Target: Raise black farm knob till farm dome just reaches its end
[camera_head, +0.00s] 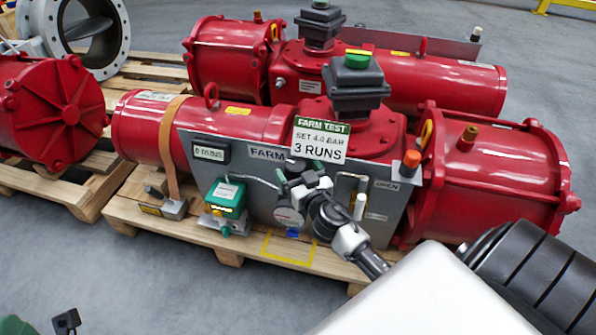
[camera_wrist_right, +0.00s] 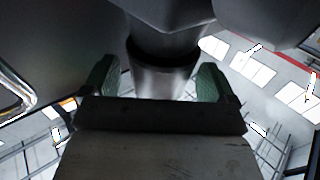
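The front red actuator (camera_head: 240,120) carries a grey panel marked FARM (camera_head: 262,180). A green-capped black box (camera_head: 356,75) sits on top of it; I cannot tell whether that cap is the farm dome. My right gripper (camera_head: 292,188) is at the panel, below the FARM TEST sign (camera_head: 319,140); its fingers are hard to make out there. In the right wrist view the two green-padded fingertips (camera_wrist_right: 158,82) stand apart, with a dark faceted, knob-like part (camera_wrist_right: 165,35) and its grey neck just beyond them. No clear grip shows. My left gripper is not in view.
A second red actuator (camera_head: 440,82) stands behind. The wooden pallet (camera_head: 160,228) bears the front unit.

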